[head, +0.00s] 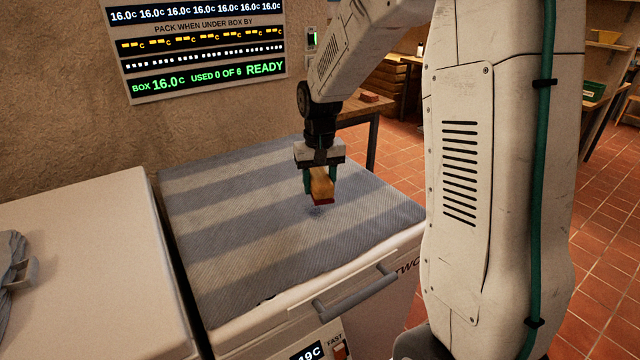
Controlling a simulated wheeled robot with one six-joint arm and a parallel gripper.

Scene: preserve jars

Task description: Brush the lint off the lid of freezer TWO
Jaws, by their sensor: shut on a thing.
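Freezer TWO (405,282) stands in front of me, its name partly hidden by my arm. A grey-blue striped cloth (230,235) covers most of its lid. My gripper (321,185) is over the right half of the lid, pointing down. It is shut on a brush (322,187) with a yellowish wooden body and a dark red underside. I cannot tell whether the brush touches the cloth.
Another white freezer (80,250) stands close on the left, with grey cloth (12,262) at its edge. A handle (355,292) juts from freezer TWO's front. A display board (195,45) hangs on the wall behind. Tiled floor (600,230) is open at right, beyond my arm.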

